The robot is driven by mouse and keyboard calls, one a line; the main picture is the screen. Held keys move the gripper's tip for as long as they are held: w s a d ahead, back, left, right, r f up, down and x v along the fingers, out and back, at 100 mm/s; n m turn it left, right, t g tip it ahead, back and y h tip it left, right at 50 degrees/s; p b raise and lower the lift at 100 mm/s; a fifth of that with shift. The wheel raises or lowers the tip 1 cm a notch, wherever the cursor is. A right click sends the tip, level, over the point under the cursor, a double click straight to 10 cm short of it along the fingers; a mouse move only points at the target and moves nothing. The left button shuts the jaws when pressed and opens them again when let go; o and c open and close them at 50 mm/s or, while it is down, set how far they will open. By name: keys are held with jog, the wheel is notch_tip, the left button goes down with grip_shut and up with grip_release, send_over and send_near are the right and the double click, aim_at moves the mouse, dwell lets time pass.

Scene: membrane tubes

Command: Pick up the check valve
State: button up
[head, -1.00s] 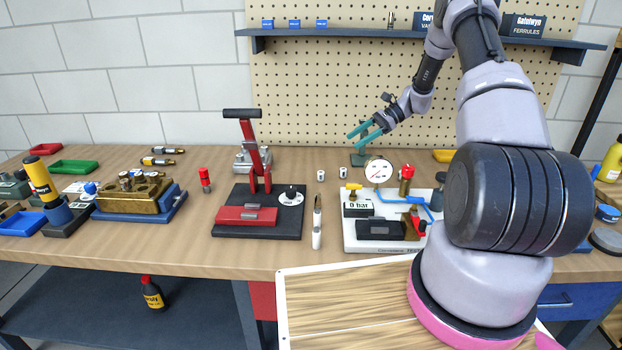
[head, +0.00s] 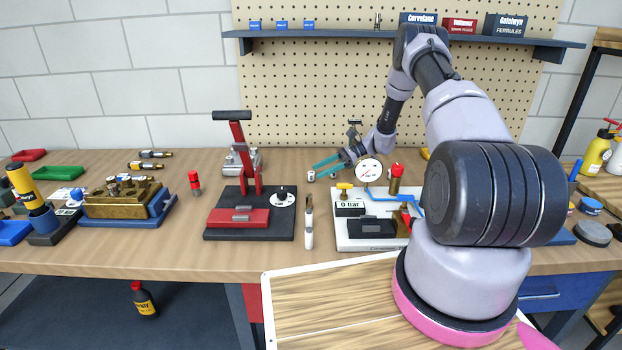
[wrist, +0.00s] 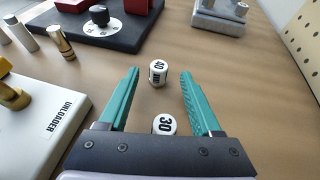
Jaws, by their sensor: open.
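My gripper (head: 321,170) is low over the back of the bench, behind the test plate. In the wrist view its two teal fingers (wrist: 159,73) are open and apart. A small white cylinder with black print (wrist: 158,72) stands between the fingertips, touching neither visibly. The head view shows one white cylinder (head: 311,176) by the fingertips. No part is labelled as the check valve, so I cannot tell which thing it is.
The white test plate (head: 345,240) with gauge (head: 368,171) stands in front of the gripper. A red press on a black base (head: 222,235) is to the left. Black-and-gold fittings (head: 146,166) lie further left. The pegboard (head: 300,100) rises behind.

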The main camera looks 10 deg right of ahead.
aim_at(311, 177)
jog(key=shift+x, duration=1.35)
jog(key=shift+s, duration=0.1)
grip_shut()
